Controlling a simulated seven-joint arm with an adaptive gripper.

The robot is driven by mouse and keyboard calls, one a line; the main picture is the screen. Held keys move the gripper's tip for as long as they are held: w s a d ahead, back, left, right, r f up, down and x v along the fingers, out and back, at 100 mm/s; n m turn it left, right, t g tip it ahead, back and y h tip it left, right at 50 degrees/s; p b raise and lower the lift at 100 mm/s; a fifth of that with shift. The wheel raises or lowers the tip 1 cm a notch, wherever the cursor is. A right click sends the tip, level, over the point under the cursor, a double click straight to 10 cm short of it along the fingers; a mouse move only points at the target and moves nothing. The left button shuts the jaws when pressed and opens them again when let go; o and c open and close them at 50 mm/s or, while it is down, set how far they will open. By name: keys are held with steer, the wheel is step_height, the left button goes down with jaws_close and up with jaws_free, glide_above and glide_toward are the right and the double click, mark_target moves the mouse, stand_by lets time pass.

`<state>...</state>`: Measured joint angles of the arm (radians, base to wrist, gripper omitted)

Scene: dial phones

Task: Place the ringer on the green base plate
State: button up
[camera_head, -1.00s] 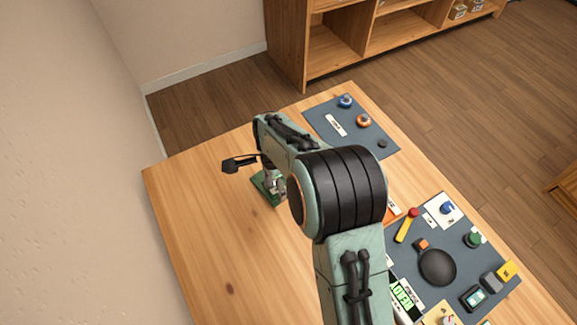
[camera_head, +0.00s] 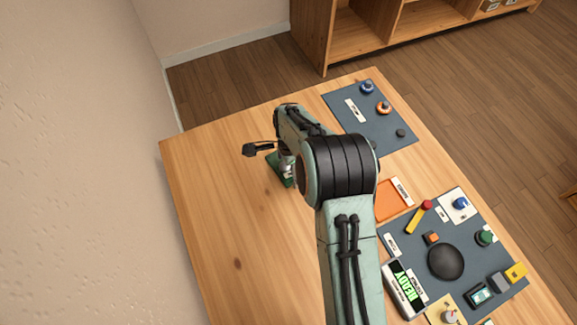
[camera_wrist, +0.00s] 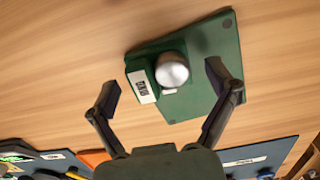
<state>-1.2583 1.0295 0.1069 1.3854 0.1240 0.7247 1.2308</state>
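The green base plate (camera_wrist: 207,45) lies flat on the wooden table; in the head view a corner of it (camera_head: 273,160) shows beside my gripper. A silver dome (camera_wrist: 172,70), possibly the ringer, sits on the plate next to a raised green block with a white label (camera_wrist: 142,87). My gripper (camera_wrist: 163,82) is open above the plate, one finger on each side of the dome with visible gaps. In the head view my arm partly hides the plate and dome.
A blue-grey mat (camera_head: 398,140) with a blue knob (camera_head: 367,87) and an orange knob (camera_head: 383,107) lies beyond my arm. An orange plate (camera_head: 390,199) and a larger crowded mat (camera_head: 470,225) lie right. The left tabletop is clear.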

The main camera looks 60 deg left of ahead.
mark_target(288, 168)
steer(key=shift+r, duration=0.1)
step_height(288, 168, up, 12)
stand_by(0.5)
steer(key=w+d+r, duration=0.7)
steer(key=w+d, duration=0.3)
steer(key=d, duration=0.1)
steer(key=w+d+r, duration=0.1)
steer(key=d+r, duration=0.2)
steer(key=d, duration=0.5)
steer(key=w+d+r, duration=0.2)
steer(key=d, duration=0.6)
steer(key=s+d+n, duration=0.1)
steer(key=s+d, duration=1.1)
steer(key=d, duration=0.4)
steer(key=shift+s+d+f+y, duration=0.2)
steer(key=shift+f+y, duration=0.2)
